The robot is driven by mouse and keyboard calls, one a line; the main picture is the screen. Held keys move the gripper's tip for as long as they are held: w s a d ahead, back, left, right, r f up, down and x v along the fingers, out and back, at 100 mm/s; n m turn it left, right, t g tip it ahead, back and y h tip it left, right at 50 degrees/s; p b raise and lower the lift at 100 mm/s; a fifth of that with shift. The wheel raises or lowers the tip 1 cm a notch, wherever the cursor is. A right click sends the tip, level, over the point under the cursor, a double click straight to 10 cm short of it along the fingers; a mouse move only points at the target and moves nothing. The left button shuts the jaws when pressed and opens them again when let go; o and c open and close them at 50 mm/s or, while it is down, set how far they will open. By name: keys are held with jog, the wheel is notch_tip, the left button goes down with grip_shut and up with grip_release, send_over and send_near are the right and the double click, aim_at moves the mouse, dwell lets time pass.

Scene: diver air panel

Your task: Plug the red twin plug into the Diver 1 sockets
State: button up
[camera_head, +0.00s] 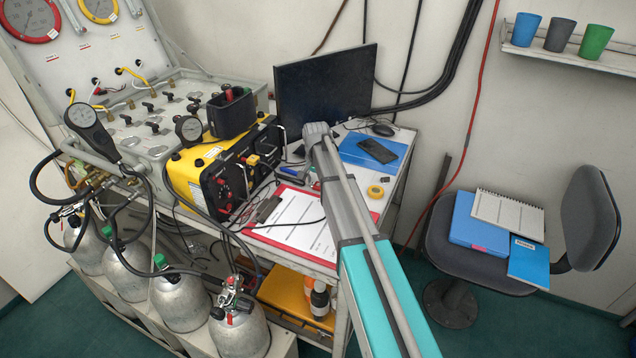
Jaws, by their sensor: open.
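A yellow case (190,168) with a black front panel (222,192) stands on the bench, left of centre. The panel carries several red and black fittings, and a small yellow piece (253,160) sits at its upper right. The red fittings (222,182) are too small to tell a red twin plug from a socket, and I cannot read a Diver 1 label.
A clipboard (290,235) with a red edge lies before the case, with loose cables nearby. A black bin (231,114) stands on the case. A monitor (325,85) and a blue folder (365,148) with a phone (378,150) are behind. Gas cylinders (180,300) stand at lower left.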

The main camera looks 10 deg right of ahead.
jog(key=shift+f, duration=0.15)
jog(key=c, duration=0.8)
jog(key=o, duration=1.2)
jog(key=shift+c, duration=0.8)
jog(key=shift+a, duration=0.1)
